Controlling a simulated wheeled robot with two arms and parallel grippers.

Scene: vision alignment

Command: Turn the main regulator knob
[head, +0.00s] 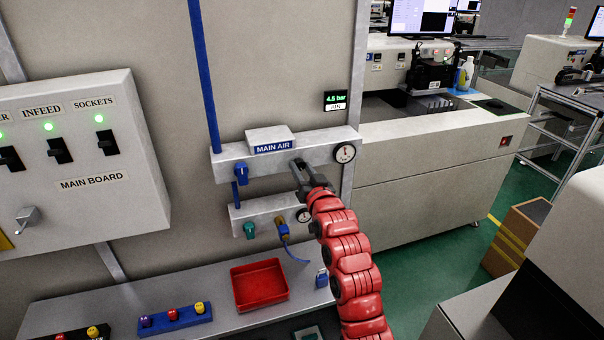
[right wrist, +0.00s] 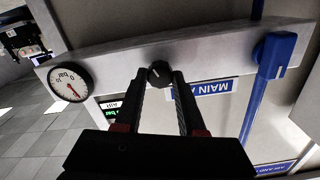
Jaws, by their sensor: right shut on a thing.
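The main regulator knob (right wrist: 160,72) is a small black knob with a pale pointer line, on the grey manifold bar (head: 229,158) labelled MAIN AIR. My right gripper (head: 298,165) reaches up to the bar from below, and its fingers hide most of the knob in the head view. In the right wrist view my right gripper (right wrist: 162,76) has one fingertip on each side of the knob and is shut on it. A round white gauge (head: 345,152) sits at the bar's right end. A green display (head: 335,98) above reads 4.5 bar. My left gripper is out of view.
A blue valve handle (head: 241,172) is on the bar's left. A second bar with a teal knob (head: 249,230) and a blue-yellow fitting (head: 283,229) lies below. A red tray (head: 259,285) stands on the shelf. The MAIN BOARD panel (head: 80,155) juts out at left.

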